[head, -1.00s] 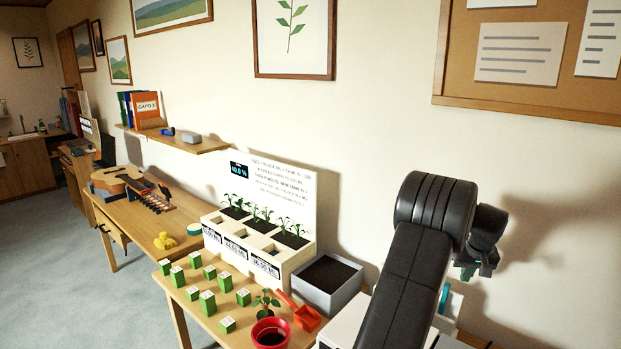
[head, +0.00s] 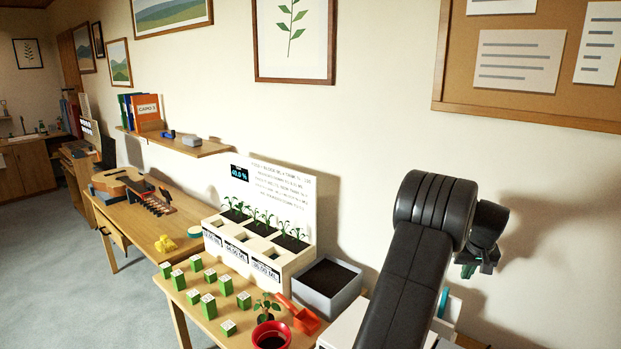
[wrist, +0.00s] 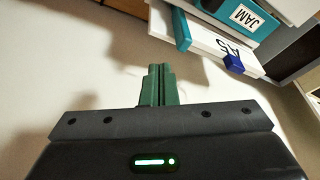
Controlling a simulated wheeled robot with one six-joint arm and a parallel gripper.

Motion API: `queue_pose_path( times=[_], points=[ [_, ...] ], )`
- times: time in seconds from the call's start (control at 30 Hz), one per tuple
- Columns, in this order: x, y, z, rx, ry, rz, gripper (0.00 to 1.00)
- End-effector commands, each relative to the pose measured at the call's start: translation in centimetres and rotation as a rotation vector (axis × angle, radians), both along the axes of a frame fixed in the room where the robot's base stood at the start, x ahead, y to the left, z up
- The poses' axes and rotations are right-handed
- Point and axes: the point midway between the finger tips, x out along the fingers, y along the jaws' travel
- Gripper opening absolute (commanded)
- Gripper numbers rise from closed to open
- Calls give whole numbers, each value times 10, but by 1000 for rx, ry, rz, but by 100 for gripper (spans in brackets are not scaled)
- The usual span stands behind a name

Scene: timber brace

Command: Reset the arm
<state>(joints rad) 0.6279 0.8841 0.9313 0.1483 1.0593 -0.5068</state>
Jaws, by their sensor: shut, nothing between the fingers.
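My black arm stands folded at the right of the head view. Its forearm rises from the lower right to a thick rounded joint, with the wrist hanging on the far side. In the wrist view my gripper (wrist: 158,80) has its two green fingers together, with nothing between them. The fingers point over bare cream wall, apart from any object. In the head view the gripper is mostly hidden behind the wrist, and only a small dark green part shows.
A table (head: 182,318) holds several green-and-white boxes, a planter (head: 285,262) with seedlings, a grey soil bin (head: 326,284), a red pot (head: 271,335) and an orange scoop (head: 303,318). A teal binder marked JAM (wrist: 226,14) lies near my gripper. The wall stands close behind my arm.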

Motion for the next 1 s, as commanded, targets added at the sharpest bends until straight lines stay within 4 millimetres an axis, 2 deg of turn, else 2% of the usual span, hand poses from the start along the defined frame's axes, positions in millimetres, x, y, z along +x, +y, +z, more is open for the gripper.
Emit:
queue_pose_path(
  times=[0.5, 0.67, 1.0],
  points=[
    [0, 0, -74, 1, 2, 0, 0],
    [0, 0, -83, 0, 0, 0, 0],
    [0, 0, -82, 0, 0, -1, 0]
  ],
)
